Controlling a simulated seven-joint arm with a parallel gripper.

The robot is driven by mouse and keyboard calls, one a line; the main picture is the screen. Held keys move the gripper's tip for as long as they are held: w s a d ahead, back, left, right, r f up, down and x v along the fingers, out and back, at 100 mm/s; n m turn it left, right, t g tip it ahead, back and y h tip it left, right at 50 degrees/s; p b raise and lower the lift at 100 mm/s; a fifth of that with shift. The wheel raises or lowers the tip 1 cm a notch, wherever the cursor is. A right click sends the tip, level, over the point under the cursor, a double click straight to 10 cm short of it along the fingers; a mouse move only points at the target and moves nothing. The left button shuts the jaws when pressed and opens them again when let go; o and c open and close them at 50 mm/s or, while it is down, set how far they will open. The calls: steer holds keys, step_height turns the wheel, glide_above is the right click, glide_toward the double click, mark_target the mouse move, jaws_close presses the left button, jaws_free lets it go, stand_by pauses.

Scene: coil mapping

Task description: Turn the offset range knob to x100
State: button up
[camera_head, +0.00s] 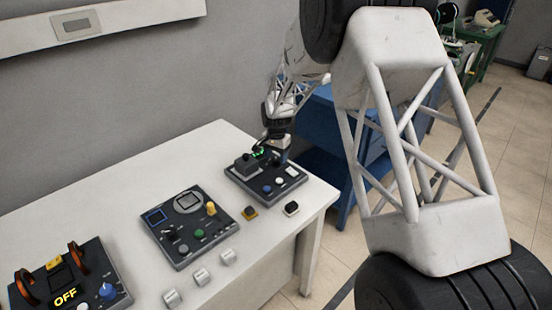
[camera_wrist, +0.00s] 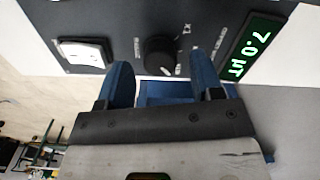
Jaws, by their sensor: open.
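The black range knob (camera_wrist: 160,57) stands on a dark panel (camera_wrist: 110,22) in the wrist view, with small white labels around it. One label at its upper right looks like x1; the others are too blurred to read. A white mark shows at the knob's lower right; I cannot tell which label it points to. My gripper (camera_wrist: 159,66) is open, its two blue fingers on either side of the knob with gaps visible. In the head view my gripper (camera_head: 275,148) is over the far panel (camera_head: 286,189), where I cannot make out this knob.
A green display (camera_wrist: 249,49) reads 7.0 µT right of the knob; a white inset (camera_wrist: 84,52) lies left. The far panel has a blue knob (camera_head: 267,189). Two other panels (camera_head: 178,256) (camera_head: 112,291) and several small blocks stand on the white table (camera_head: 75,212).

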mark_target(276, 159)
step_height(276, 159, up, 7)
steer(key=shift+f, duration=0.2)
stand_by(0.5)
steer(key=shift+s+d+r, duration=0.2)
steer(key=shift+s+r, duration=0.05)
steer(key=shift+r, duration=0.1)
steer(key=s+d+r+n, duration=0.1)
steer(key=s+d+r, duration=0.3)
steer(key=s+r, duration=0.25)
steer(key=s+d+r+n+t, duration=0.1)
steer(key=s+d+r, duration=0.35)
steer(key=s, duration=0.35)
steer(key=s+d+r+n, duration=0.1)
steer(key=s+d+r, duration=0.3)
steer(key=s+r, duration=0.35)
steer(key=s+d+n, duration=0.1)
steer(key=s+d, duration=0.2)
steer(key=s, duration=1.2)
steer(key=s+d+n+t, duration=0.1)
steer(key=s+d, duration=0.3)
steer(key=s, duration=1.2)
steer(key=shift+r+n+t, duration=0.25)
steer(key=shift+n+t, duration=0.05)
steer(key=shift+n, duration=0.2)
